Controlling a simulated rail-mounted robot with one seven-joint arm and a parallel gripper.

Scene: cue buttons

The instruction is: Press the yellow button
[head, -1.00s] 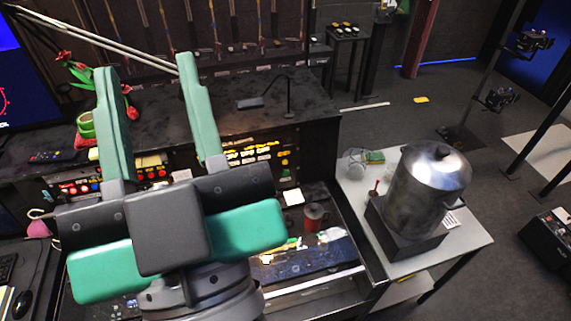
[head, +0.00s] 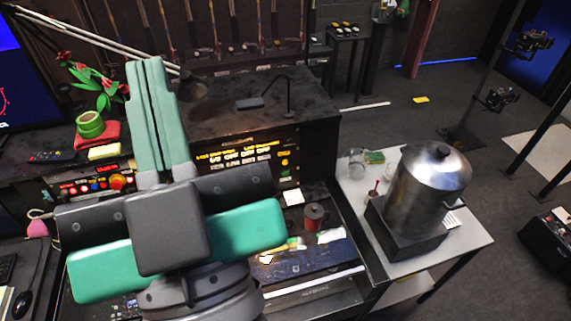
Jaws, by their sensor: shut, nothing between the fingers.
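My gripper (head: 147,66) is shut, its two long green fingers side by side and pointing up and away over the desk. It holds nothing. Behind the fingers is a console front. Its left panel (head: 75,189) bears small lit red and white buttons and a larger red button (head: 117,183). Its right panel (head: 225,172) has glowing yellow lettering, with small yellow and green spots near its right end. I cannot tell which of these, if any, is the yellow button. My gripper hides the console's middle.
A red-flowered plant (head: 98,80) stands behind. The dark desk top (head: 225,110) is largely clear.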

